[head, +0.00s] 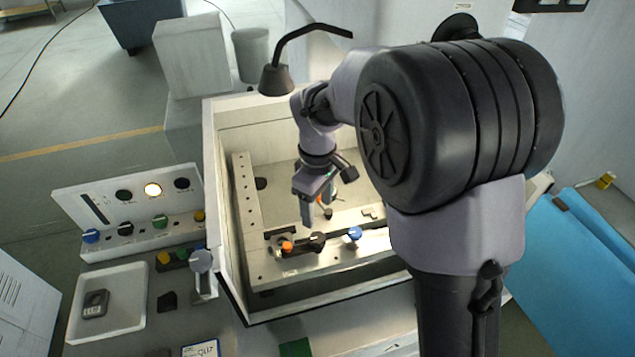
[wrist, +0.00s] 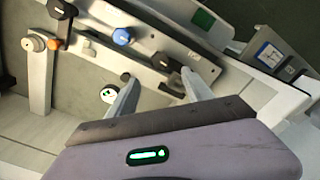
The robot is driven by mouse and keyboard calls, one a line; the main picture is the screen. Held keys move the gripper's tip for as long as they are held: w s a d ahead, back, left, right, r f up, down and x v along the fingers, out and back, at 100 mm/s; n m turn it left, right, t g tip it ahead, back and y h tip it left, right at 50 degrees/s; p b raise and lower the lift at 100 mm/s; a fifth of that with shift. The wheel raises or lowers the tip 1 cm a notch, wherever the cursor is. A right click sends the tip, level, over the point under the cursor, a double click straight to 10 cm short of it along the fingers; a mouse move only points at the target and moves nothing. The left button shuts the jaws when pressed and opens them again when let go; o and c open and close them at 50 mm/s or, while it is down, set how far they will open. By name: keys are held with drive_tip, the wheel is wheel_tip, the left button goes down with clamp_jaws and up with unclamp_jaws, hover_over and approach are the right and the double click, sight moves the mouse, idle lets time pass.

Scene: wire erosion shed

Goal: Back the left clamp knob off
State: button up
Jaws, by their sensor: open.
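In the head view a clamp bar along the tank's front carries an orange knob (head: 287,245) at its left, a black knob (head: 316,240) beside it and a blue knob (head: 354,233) to the right. I cannot tell for certain which is the left clamp knob. My gripper (head: 314,214) is open and empty above and behind this bar. In the wrist view the open fingers (wrist: 160,80) point toward a black knob (wrist: 160,60), apart from it as far as I can tell. The blue knob (wrist: 122,36) is left of them.
The white tank wall (head: 226,215) rises left of the bar. A control panel (head: 128,210) with coloured knobs and a white tray (head: 108,300) stand outside it. In the wrist view an orange knob (wrist: 54,44) sits at the left. A black lamp (head: 276,78) hangs behind my gripper.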

wheel_tip(320, 180, up, 7)
drive_tip(key=p, duration=0.1)
drive_tip(key=shift+f, duration=0.15)
drive_tip(key=s+d+f+m+t+b, duration=0.2)
drive_tip(key=s+f+m+b, duration=0.1)
drive_tip(key=s+m+b, duration=0.2)
drive_tip(key=s+d+f+m+t+y+b, duration=0.1)
drive_tip(key=s+d+f+m+t+b, duration=0.1)
drive_tip(key=s+m+b, duration=0.3)
drive_tip(key=s+d+f+m+t+y+b, duration=0.1)
drive_tip(key=s+m+b, duration=0.4)
drive_tip(key=s, duration=0.6)
wheel_tip(320, 180, down, 3)
drive_tip(key=d+b, duration=0.1)
drive_tip(key=b, duration=0.1)
drive_tip(key=shift+s+r+t+b, duration=0.2)
drive_tip(key=shift+s+t+b, duration=0.1)
drive_tip(key=shift+s+t, duration=0.1)
